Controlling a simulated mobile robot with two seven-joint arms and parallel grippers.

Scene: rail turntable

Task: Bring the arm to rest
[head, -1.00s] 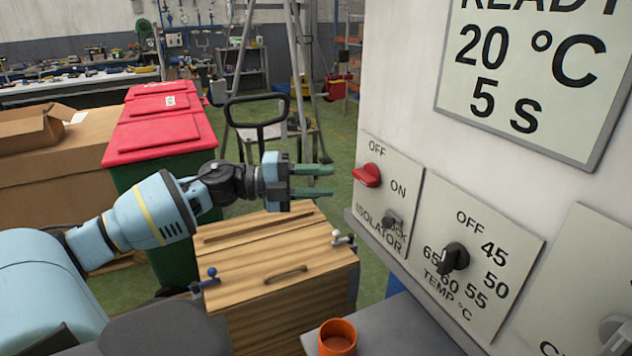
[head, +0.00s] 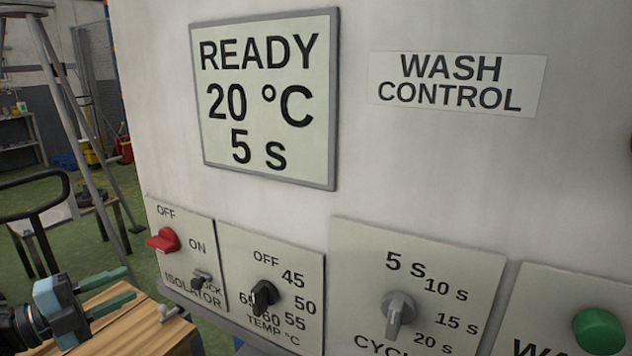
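My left gripper (head: 130,284) is at the lower left of the head view. Its two green fingers are apart with nothing between them, and they point right. It appears over the wooden box (head: 150,325) and to the left of the control panel, with a visible gap to the red isolator knob (head: 163,240). Most of the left arm is out of the picture. My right gripper is not in view.
The white machine wall has a display (head: 265,100) reading READY, 20 °C, 5 s. Below are a black temperature knob (head: 264,297), a grey cycle knob (head: 398,312) and a green button (head: 599,331). A ladder (head: 75,110) stands behind at the left.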

